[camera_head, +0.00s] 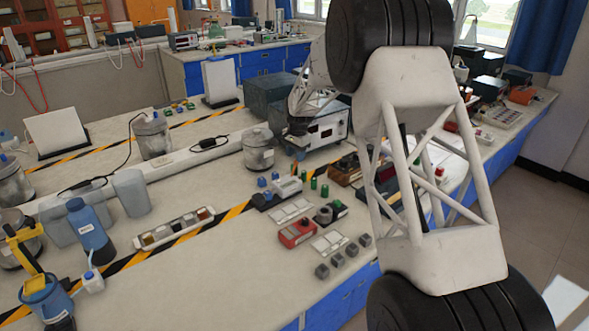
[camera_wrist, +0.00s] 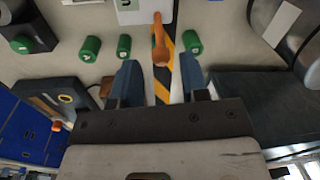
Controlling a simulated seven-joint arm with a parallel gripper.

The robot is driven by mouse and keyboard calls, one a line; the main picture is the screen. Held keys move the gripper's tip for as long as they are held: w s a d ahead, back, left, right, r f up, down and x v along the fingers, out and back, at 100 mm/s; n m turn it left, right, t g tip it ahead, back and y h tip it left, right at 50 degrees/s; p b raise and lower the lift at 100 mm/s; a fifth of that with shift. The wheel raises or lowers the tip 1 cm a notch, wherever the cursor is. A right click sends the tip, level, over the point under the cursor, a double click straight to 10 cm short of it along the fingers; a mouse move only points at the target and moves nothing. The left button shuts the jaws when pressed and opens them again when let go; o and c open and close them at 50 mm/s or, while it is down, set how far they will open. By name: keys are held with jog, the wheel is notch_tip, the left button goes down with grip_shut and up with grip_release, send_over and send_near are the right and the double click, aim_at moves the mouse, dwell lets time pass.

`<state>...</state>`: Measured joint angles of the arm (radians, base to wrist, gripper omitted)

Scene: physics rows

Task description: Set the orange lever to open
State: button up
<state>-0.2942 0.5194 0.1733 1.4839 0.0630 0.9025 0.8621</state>
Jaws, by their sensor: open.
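The orange lever (camera_wrist: 159,42) shows in the wrist view at the top middle. It is a slim orange handle with a rounded end, pointing towards my gripper from a white plate (camera_wrist: 133,8). My gripper (camera_wrist: 162,72) is open, with its two blue fingers apart and the lever's rounded end between and just beyond their tips. I cannot tell whether the fingers touch it. I cannot make out the lever in the head view, where my arm covers part of the bench.
Several green cylinders (camera_wrist: 90,48) stand on both sides of the lever. A dark box (camera_wrist: 245,105) lies to the right of my gripper in the wrist view. In the head view, a metal canister (camera_head: 258,152) and a white instrument (camera_head: 325,128) stand close to my arm's end.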

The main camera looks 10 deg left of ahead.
aim_at(294, 170)
jog(key=shift+w+a+f, duration=0.1)
jog(key=shift+f, duration=1.55)
jog(key=shift+w+a+f, duration=0.1)
jog(key=shift+f, duration=1.5)
jog(key=shift+c, duration=0.5)
grip_shut()
